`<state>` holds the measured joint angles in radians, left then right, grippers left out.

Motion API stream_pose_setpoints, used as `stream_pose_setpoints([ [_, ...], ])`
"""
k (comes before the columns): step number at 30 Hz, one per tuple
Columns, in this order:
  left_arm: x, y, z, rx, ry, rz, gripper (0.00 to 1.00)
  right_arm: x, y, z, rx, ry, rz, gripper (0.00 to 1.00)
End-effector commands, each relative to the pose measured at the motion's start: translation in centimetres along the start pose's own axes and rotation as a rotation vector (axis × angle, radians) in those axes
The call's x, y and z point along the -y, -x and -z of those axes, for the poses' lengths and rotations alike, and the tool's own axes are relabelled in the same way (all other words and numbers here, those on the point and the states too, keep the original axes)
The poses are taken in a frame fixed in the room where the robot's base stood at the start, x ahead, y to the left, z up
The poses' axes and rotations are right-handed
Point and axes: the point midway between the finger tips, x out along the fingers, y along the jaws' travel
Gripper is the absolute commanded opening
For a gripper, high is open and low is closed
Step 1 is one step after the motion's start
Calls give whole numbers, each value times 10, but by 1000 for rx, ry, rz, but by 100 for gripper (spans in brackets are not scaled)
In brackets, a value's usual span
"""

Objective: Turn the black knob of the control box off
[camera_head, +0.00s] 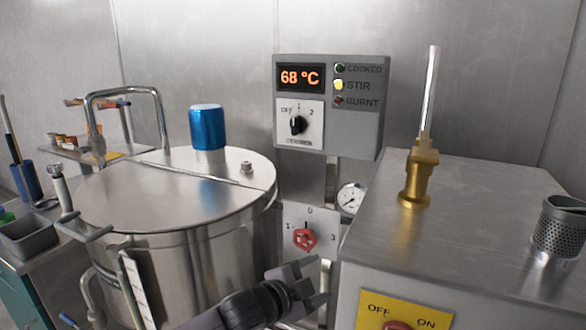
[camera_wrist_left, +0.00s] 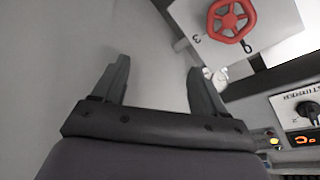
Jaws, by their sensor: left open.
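The control box (camera_head: 333,104) is a grey box on a post, with an orange display reading 68 °C and a lit yellow lamp beside STIR. Its black knob (camera_head: 298,124) sits on a white plate marked OFF, 1 and 2, and appears to point near 1. The knob also shows at the right edge of the left wrist view (camera_wrist_left: 307,110). My left gripper (camera_head: 318,282) is below the control box, near the lower red handwheel, apart from the knob. In the left wrist view its two fingers (camera_wrist_left: 160,80) are spread with nothing between them. My right gripper is not in view.
A red handwheel (camera_head: 304,239) on a white plate sits below the box. A large steel kettle (camera_head: 160,195) with a blue cap (camera_head: 207,127) stands left. A steel cabinet (camera_head: 470,210) with a brass valve (camera_head: 418,178) stands right. A gauge (camera_head: 350,198) sits between.

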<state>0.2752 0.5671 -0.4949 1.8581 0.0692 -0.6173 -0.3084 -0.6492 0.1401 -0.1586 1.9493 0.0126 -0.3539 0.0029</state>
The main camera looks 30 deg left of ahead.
Motion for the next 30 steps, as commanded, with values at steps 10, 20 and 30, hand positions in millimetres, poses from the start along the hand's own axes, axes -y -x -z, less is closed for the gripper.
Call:
stream_pose_setpoints([
  [10,149,-4,36,49,-359,185,72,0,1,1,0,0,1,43],
  [20,265,25,57,158,-579,346,72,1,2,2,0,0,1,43],
  [30,296,30,61,194,-622,384,72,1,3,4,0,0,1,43],
])
